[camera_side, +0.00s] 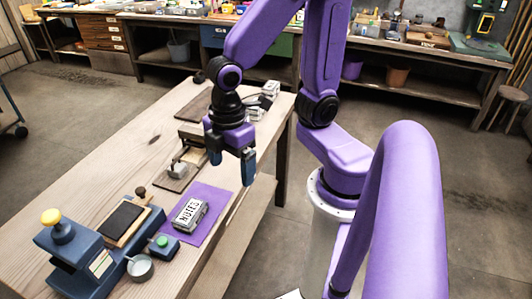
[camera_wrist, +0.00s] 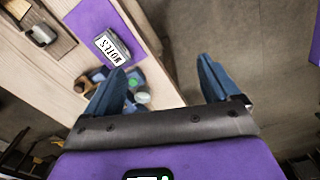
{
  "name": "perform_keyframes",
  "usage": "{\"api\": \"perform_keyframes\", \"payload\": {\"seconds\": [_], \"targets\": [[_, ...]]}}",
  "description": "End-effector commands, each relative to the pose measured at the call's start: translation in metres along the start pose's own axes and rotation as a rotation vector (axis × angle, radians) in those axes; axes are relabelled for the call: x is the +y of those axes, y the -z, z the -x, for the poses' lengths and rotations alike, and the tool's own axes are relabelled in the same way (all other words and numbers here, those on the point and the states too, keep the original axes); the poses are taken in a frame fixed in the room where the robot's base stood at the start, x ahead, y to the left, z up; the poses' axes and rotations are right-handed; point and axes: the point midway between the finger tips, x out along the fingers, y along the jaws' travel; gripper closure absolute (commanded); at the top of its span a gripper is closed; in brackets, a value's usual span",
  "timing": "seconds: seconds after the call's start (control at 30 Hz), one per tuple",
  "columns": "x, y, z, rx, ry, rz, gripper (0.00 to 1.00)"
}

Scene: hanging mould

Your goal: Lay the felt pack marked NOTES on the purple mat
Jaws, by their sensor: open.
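The felt pack marked NOTES (camera_side: 190,215) is grey with a white label. It lies flat, label up, on the purple mat (camera_side: 216,205) near the table's right edge. In the wrist view the pack (camera_wrist: 112,48) also rests on the mat (camera_wrist: 84,18). My gripper (camera_side: 231,165) is open and empty, above and behind the pack in the side view and apart from it. In the wrist view the gripper's blue fingers (camera_wrist: 162,72) are spread, with the pack ahead of the left finger.
A blue press with a yellow knob (camera_side: 62,232), a dark pad (camera_side: 124,220), a small metal cup (camera_side: 140,267) and a green-knobbed block (camera_side: 163,246) stand near the mat. A tray (camera_side: 176,182) and a board (camera_side: 194,104) lie further back. Bare wood lies left of these.

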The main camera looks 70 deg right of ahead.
Motion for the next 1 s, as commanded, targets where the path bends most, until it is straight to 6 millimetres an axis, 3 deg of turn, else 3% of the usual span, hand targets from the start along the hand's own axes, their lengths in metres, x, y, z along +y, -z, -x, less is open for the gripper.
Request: {"api": "perform_keyframes", "payload": {"seconds": [0.13,0.33,1.0], "targets": [[-0.032,-0.024,0.017,0.01,0.001,-0.067,0.11],[-0.053,-0.044,0.026,0.01,0.004,-0.127,0.11],[-0.056,-0.046,0.027,0.009,0.004,-0.138,0.11]]}}
